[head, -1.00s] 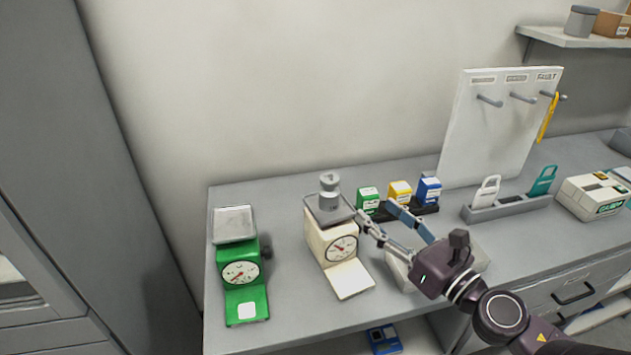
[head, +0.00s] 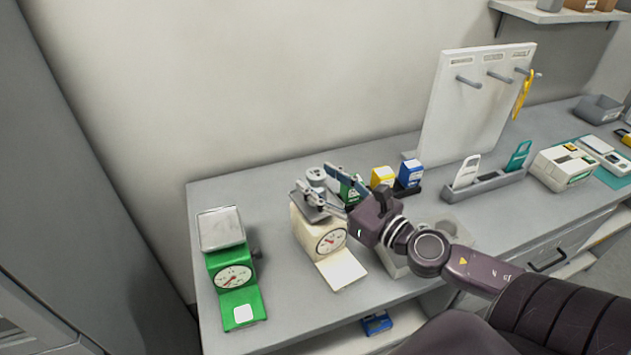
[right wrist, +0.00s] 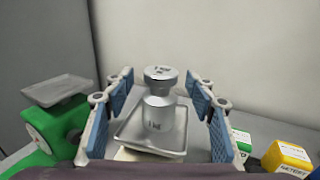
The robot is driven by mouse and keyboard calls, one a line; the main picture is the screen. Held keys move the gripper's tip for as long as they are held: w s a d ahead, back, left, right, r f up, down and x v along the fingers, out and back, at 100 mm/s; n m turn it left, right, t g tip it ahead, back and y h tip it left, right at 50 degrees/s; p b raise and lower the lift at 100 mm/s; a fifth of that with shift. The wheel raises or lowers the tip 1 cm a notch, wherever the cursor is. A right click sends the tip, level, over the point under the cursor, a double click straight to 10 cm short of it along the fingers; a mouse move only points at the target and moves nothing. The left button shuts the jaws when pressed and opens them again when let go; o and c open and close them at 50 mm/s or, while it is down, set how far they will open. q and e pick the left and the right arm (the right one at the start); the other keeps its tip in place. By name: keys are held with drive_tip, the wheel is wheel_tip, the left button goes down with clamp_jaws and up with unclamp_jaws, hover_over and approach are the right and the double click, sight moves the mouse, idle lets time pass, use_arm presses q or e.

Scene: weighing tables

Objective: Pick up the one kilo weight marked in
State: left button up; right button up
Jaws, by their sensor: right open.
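A grey metal weight with a knobbed top (head: 316,174) stands upright on the pan of the cream dial scale (head: 340,268). In the right wrist view the weight (right wrist: 158,114) is in the middle, with dark marks on its knob and body too small to read surely. My right gripper (head: 317,184) is open, with its blue-padded fingers on both sides of the weight. In the right wrist view gaps show between the weight and the fingers of my right gripper (right wrist: 160,92). The fingers partly hide the weight in the head view. My left gripper is not in view.
A green dial scale (head: 240,309) with an empty pan stands to the left. Green, yellow (head: 382,177) and blue (head: 411,171) boxes sit close behind my right gripper. A white pegboard (head: 470,115) stands further right. The table (head: 280,300) is clear between the scales.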

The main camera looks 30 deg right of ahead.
drive_tip(key=shift+w+r, duration=0.1)
drive_tip(key=shift+w, duration=0.6)
drive_tip(key=shift+w+a, duration=0.1)
drive_tip(key=shift+w, duration=0.05)
drive_tip(key=shift+c, duration=1.3)
drive_tip(key=c, duration=1)
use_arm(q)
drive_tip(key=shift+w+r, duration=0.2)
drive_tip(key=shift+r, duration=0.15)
use_arm(e)
clamp_jaws()
